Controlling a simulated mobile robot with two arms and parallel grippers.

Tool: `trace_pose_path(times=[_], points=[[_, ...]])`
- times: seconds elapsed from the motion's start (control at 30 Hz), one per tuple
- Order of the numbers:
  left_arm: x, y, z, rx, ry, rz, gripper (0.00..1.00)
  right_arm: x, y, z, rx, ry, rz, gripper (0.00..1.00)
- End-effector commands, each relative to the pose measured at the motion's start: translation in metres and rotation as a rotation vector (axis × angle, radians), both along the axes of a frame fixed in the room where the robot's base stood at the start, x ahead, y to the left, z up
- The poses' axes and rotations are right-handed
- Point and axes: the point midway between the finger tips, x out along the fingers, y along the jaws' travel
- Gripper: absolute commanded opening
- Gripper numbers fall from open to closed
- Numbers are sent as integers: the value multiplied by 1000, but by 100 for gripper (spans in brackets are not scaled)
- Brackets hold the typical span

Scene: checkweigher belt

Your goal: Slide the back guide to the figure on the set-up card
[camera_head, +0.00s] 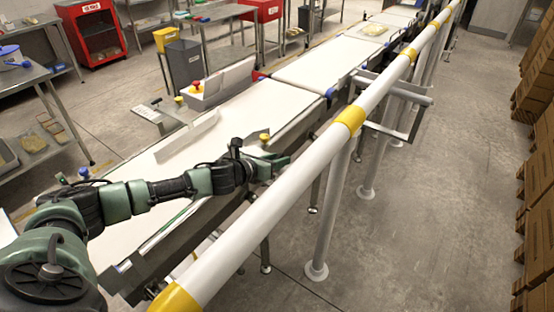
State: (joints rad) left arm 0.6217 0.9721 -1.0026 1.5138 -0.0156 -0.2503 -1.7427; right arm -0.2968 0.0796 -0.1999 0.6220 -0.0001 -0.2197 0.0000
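A pale upright strip (188,136), which looks like the back guide, stands along the far part of the white belt (235,118). Behind it is a metal bracket plate (150,112) with a yellow knob (179,100). A second yellow knob (264,136) stands at the belt's near side. My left gripper (279,162) is at the near edge of the belt, just below this second knob and well apart from the back strip. Its fingers are too small and dark to tell open from shut. I cannot make out a set-up card or its figure. My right gripper is not in view.
A white and yellow rail (300,160) runs diagonally in front of the conveyor, close to my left gripper. A red stop button (197,87) sits behind the belt. A flat pack (373,29) lies on the far belt. Brown boxes (540,150) line the right; floor between is clear.

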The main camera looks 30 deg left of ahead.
Motion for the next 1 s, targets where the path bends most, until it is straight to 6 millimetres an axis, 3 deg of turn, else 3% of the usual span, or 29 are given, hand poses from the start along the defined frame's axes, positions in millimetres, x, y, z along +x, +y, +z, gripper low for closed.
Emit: trace_pose_path(times=[0.03, 0.13, 1.0], points=[[0, 0, 0, 0, 0, 0, 27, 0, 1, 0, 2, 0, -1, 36], [0, 0, 0, 0, 0, 0, 0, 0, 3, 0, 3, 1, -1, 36], [0, 0, 0, 0, 0, 1, 0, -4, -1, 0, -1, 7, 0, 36]])
